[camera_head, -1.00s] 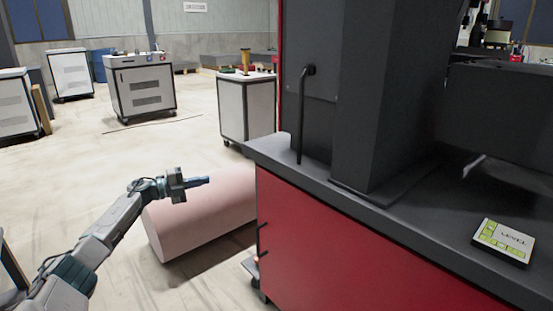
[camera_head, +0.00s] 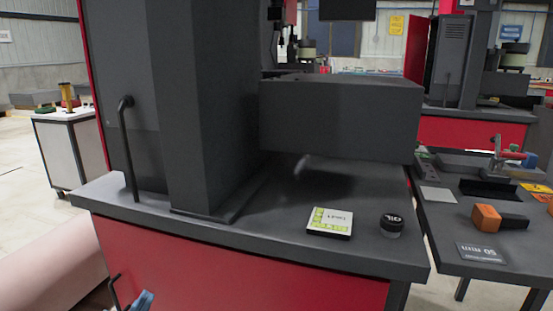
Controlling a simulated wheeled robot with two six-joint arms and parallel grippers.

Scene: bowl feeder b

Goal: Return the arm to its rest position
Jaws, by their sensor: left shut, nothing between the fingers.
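My left gripper (camera_head: 143,299) shows only in part at the bottom edge, as a small blue-grey tip in front of the red cabinet (camera_head: 230,268). It is shut and holds nothing that I can see. The rest of my left arm is below the picture. My right gripper is not in view.
The dark worktop (camera_head: 270,236) carries a green-and-white level card (camera_head: 330,221) and a small black oil tin (camera_head: 391,225). A side table (camera_head: 440,246) at the right holds an orange-headed mallet (camera_head: 488,217). A pink cylinder (camera_head: 50,265) lies on the floor at left.

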